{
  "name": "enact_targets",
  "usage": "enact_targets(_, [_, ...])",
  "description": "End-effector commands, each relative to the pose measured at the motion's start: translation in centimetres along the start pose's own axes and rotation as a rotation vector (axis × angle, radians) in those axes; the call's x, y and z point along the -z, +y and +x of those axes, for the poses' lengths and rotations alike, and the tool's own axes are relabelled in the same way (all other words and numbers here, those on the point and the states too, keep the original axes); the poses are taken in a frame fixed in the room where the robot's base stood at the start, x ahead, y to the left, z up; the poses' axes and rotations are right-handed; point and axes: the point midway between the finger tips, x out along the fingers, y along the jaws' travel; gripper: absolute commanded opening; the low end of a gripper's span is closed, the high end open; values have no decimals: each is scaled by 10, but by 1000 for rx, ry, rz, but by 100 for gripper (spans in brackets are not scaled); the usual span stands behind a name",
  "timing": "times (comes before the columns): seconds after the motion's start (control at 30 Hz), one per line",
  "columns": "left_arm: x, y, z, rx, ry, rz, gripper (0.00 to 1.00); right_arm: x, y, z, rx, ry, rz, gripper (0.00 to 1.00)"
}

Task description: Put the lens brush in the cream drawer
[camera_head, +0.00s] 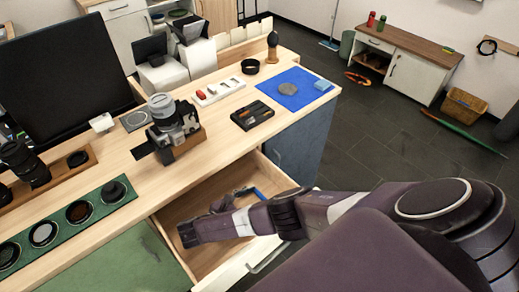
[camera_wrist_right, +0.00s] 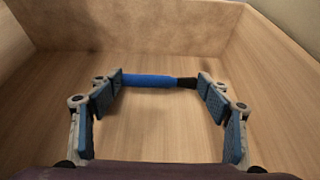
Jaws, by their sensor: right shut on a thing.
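The cream drawer (camera_head: 235,268) is pulled out below the wooden worktop, with its bare wooden inside showing. My right gripper (camera_head: 232,198) reaches down into it, and part of it is hidden by my arm. In the right wrist view the gripper (camera_wrist_right: 160,82) is shut on the lens brush, with one fingertip at each end of it. The lens brush (camera_wrist_right: 150,81) has a blue handle and a dark tip at the right. It lies crosswise inside the drawer walls; whether it touches the drawer floor I cannot tell. My left gripper is not in view.
The worktop above holds a camera (camera_head: 172,120), a black case (camera_head: 252,115), a blue mat (camera_head: 295,90) and a green strip of lens filters (camera_head: 75,215). A green drawer front or panel (camera_head: 130,265) is left of the open drawer.

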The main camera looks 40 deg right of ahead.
Motion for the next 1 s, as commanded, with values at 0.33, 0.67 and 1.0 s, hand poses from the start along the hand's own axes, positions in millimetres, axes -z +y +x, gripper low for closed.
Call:
enact_targets(0.33, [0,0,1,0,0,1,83,2,0,1,0,0,0,88])
enact_targets(0.67, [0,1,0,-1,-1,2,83,1,0,-12,-2,3,0,88])
enact_targets(1.0, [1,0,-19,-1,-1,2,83,-4,0,-86,-1,2,-1,88])
